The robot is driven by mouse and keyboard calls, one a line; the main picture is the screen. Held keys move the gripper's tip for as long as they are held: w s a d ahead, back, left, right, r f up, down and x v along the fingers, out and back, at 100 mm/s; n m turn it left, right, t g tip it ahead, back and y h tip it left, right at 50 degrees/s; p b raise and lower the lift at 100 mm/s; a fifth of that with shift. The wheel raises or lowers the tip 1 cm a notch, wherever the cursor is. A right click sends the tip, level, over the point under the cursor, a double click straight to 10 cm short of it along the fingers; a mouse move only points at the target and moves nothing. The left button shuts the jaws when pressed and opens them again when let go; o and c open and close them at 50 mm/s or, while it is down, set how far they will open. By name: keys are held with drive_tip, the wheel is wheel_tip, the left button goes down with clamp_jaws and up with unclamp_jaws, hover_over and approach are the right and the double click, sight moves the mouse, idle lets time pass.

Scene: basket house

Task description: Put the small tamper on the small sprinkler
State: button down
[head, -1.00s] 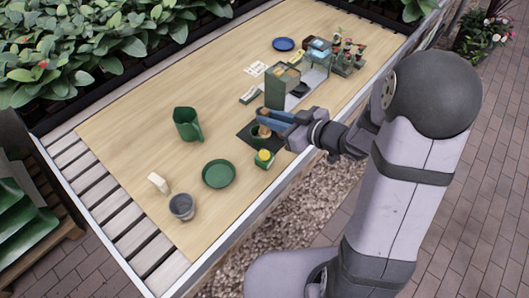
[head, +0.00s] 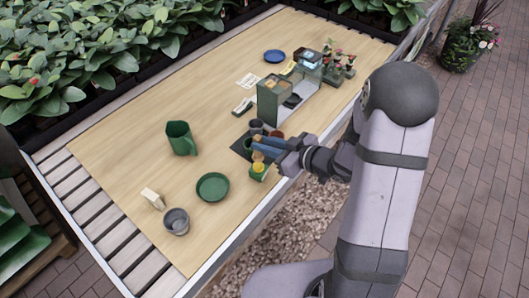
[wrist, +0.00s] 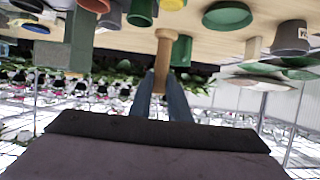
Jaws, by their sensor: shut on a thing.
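My gripper (head: 259,147) is shut on the small tamper, whose pale wooden handle (wrist: 163,52) stands between the blue fingers in the wrist view. In the head view the tamper is mostly hidden by the fingers. I cannot tell for certain which piece is the small sprinkler. Whether the tamper touches anything is unclear.
A dark mat (head: 240,147) lies under the gripper, with a grey cup (head: 256,126) and a reddish pot (head: 277,138) close by. A green jug (head: 180,139), green dish (head: 212,187), grey pot (head: 176,221) and green box-like machine (head: 271,101) stand around.

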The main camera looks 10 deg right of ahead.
sight(257, 156)
drive_tip(key=shift+f, duration=2)
drive_tip(key=shift+f, duration=0.15)
drive_tip(key=c, duration=1.7)
unclamp_jaws()
drive_tip(key=shift+o, duration=0.2)
